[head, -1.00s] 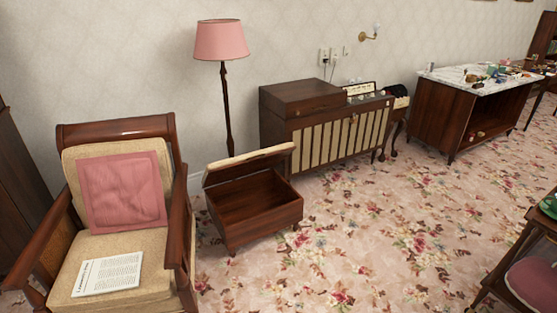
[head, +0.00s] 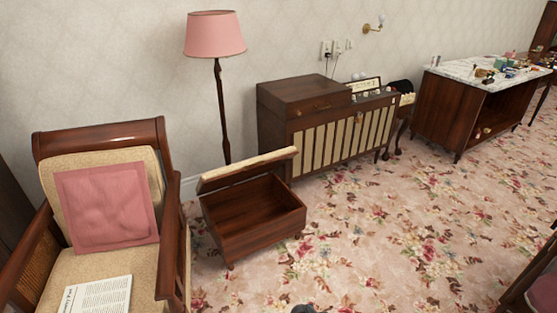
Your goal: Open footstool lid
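The footstool (head: 258,235) is a dark wooden box on short legs, standing on the carpet right of the armchair. Its lid (head: 247,169), with a cream padded top, is raised and tilted up at the back. The empty wooden inside of the box shows. Nothing touches the lid in this view. My gripper cannot be made out. Only a small dark shape shows at the bottom edge below the footstool, too cut off to identify.
An armchair (head: 110,262) with a pink cushion (head: 107,204) and a newspaper stands close on the left. A pink floor lamp (head: 215,35) and a wooden cabinet (head: 330,135) stand behind. A marble-topped unit (head: 470,85) is at the right. Flowered carpet (head: 400,240) in front is clear.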

